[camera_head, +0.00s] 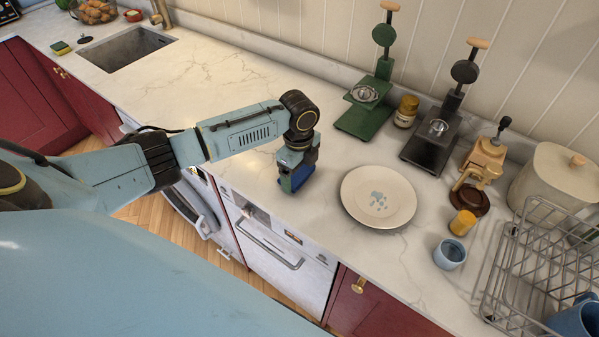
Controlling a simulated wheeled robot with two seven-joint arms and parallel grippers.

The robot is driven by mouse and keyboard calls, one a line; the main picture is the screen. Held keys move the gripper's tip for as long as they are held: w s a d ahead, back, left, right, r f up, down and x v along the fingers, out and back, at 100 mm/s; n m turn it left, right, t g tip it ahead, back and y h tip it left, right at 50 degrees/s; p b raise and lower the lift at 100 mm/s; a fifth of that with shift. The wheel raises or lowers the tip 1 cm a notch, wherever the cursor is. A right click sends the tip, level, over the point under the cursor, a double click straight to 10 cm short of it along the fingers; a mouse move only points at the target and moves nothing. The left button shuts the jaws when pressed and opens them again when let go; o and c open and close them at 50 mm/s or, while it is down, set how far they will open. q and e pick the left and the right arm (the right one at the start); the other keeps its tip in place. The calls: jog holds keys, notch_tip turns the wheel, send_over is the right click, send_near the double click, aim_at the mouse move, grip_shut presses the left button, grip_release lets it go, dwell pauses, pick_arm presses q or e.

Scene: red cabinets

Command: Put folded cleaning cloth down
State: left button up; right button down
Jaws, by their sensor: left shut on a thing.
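My left gripper (296,178) reaches down from the end of my arm, over the counter (235,185) near its front edge and left of the plate. It is shut on the folded cleaning cloth (290,184), of which a dark blue part shows at the fingers. The wrist and fingers hide most of the cloth. Whether the cloth touches the counter is hard to tell. My right gripper is not in view.
A cream plate (378,197) lies right of the gripper. Behind it stand a green press (372,100), a jar (406,111) and a black press (437,140). A blue cup (449,254) and wire rack (540,270) are at right. Counter between sink (128,48) and gripper is clear.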

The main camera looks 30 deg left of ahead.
aim_at(299, 172)
pick_arm(q)
jog(key=shift+f, duration=0.4)
jog(key=shift+f, duration=0.15)
jog(key=o, duration=0.7)
notch_tip(299, 172, up, 12)
jog(key=shift+a+r, duration=0.15)
jog(key=shift+r, duration=0.05)
